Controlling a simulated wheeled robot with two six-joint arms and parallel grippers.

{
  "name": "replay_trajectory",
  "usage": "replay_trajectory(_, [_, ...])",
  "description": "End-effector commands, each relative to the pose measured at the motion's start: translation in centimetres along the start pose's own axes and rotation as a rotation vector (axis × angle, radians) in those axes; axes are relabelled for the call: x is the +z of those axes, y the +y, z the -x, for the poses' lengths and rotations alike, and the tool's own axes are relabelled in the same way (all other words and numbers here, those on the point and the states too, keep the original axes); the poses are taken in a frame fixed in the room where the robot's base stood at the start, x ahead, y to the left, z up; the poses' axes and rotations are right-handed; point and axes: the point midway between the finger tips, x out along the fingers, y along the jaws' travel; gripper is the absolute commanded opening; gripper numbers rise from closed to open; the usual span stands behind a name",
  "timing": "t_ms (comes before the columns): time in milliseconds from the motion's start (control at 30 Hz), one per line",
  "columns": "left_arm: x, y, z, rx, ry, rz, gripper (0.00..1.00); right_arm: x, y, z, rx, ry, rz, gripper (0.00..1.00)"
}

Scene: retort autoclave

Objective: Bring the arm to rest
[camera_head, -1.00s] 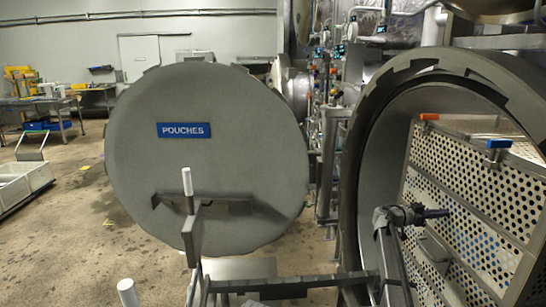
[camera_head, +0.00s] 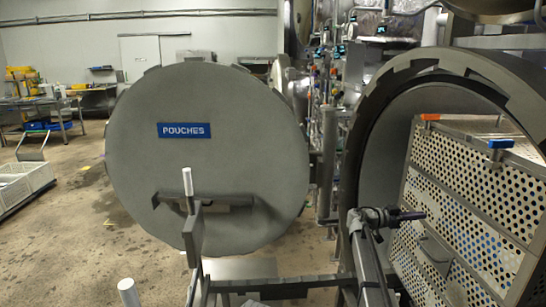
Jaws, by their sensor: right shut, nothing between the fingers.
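My right arm comes up from the bottom, right of the middle, in front of the open retort mouth. Its gripper (camera_head: 408,216) is shut and empty, and points right toward the perforated basket (camera_head: 465,200) inside the retort. It looks apart from the basket's side, though the exact gap is hard to judge. My left gripper is not in view.
The round grey retort door (camera_head: 230,110), with a blue POUCHES sign (camera_head: 184,130), stands open on the left. The retort rim (camera_head: 357,160) is close to my right arm. A white-gripped handle (camera_head: 187,182) rises before the door. Open floor (camera_head: 70,235) lies left.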

Motion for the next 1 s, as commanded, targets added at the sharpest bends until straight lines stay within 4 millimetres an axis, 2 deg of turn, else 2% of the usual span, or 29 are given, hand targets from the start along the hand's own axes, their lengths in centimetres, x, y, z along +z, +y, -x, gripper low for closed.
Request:
replay_trajectory(267, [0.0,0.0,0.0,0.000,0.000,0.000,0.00,0.0,0.1,0.1,0.000,-0.002,0.001,0.00])
replay_trajectory(367, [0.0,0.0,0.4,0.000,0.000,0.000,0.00,0.5,0.9,1.4,-0.008,-0.040,0.034,0.00])
replay_trajectory(467, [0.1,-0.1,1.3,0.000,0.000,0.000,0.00,2.0,3.2,5.1,-0.038,-0.150,0.134,0.00])
replay_trajectory(667, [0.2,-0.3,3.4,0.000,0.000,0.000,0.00,7.3,10.0,16.5,-0.212,-0.479,0.488,0.00])
replay_trajectory(800, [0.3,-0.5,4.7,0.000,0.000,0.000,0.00,10.4,15.4,24.5,-0.405,-0.679,0.751,0.00])
replay_trajectory(1000, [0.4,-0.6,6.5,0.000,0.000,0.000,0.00,13.1,24.0,35.3,-0.763,-0.892,1.110,0.00])
